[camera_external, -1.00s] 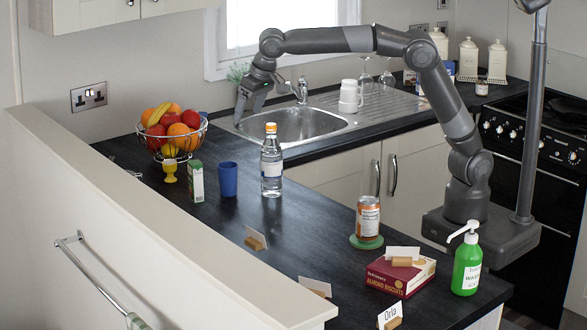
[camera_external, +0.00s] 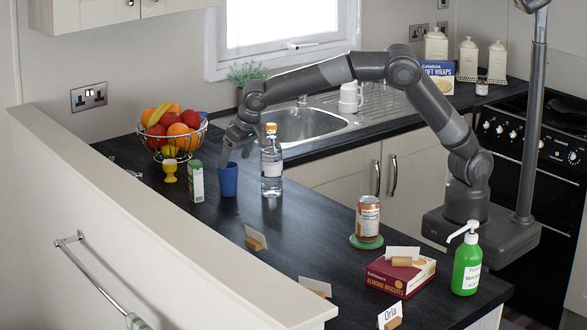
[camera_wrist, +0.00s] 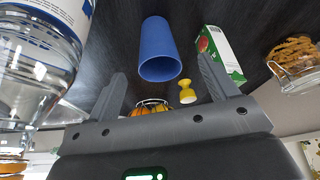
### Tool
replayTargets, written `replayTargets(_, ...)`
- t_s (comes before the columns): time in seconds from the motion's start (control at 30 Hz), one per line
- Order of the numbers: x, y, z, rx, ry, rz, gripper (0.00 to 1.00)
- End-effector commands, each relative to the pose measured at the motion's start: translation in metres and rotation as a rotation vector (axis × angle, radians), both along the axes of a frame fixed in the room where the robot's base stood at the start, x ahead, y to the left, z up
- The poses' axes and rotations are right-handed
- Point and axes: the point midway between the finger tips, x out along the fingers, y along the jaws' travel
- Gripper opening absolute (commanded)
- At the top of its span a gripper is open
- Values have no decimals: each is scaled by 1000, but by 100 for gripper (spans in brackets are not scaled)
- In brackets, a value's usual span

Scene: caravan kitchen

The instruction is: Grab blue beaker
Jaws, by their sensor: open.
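The blue beaker (camera_external: 228,179) stands upright on the dark worktop, between a small carton and a clear bottle. In the wrist view the blue beaker (camera_wrist: 158,48) lies ahead of the jaws, roughly midway between them, with its open rim facing the camera.
The clear bottle (camera_external: 271,168) with an orange cap stands close on the right. The carton (camera_external: 196,181), a yellow egg cup (camera_external: 170,170) and a wire fruit bowl (camera_external: 173,145) are on the left.

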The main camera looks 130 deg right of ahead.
Motion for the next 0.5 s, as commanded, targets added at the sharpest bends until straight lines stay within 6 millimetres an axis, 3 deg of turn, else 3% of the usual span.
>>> replayTargets(0.2, 3, -13, -33, 2, 3, -1, 79)
replayTargets(0.5, 4, -30, -56, 1, 3, -1, 79)
